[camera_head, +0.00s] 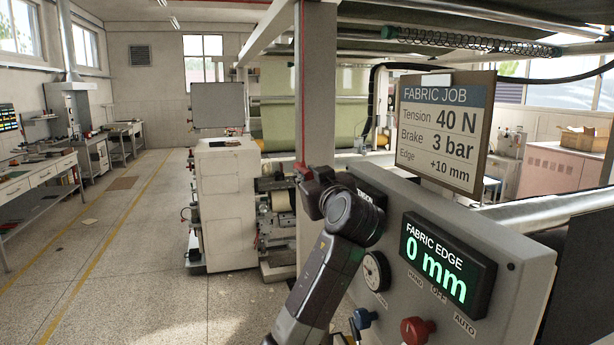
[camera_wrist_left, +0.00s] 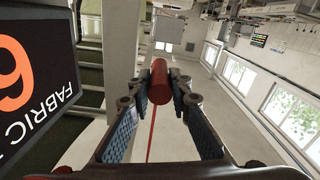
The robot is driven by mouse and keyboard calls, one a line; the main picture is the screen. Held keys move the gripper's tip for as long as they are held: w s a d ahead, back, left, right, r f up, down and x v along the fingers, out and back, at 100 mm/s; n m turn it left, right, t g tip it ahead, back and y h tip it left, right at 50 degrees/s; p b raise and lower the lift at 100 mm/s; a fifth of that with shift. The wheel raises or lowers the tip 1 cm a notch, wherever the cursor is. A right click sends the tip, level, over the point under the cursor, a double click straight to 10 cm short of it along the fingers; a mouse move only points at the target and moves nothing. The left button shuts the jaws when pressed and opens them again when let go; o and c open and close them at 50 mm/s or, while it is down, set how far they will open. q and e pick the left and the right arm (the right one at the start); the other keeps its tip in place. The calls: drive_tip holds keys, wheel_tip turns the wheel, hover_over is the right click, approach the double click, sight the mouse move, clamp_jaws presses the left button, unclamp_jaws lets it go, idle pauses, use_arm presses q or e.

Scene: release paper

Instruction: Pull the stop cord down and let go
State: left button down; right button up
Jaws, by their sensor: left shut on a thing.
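The red stop cord (camera_head: 302,80) hangs down along the grey post in the head view. My left gripper (camera_head: 308,182) is at its lower end, and the arm hides the cord's end there. In the left wrist view, the cord's red cylindrical handle (camera_wrist_left: 159,82) sits between the two fingertips of my left gripper (camera_wrist_left: 158,92), which is shut on it. The thin red cord (camera_wrist_left: 151,135) runs from the handle between the fingers. My right gripper is in neither view.
A job sign (camera_head: 440,130) stands above. The floor at left is open.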

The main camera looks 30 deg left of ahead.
use_arm(q)
drive_tip(key=shift+f, duration=0.25)
drive_tip(key=c, duration=1.9)
unclamp_jaws()
drive_tip(key=shift+o, duration=0.7)
drive_tip(key=shift+r, duration=0.1)
drive_tip(key=v, duration=1.2)
drive_tip(key=shift+w, duration=0.1)
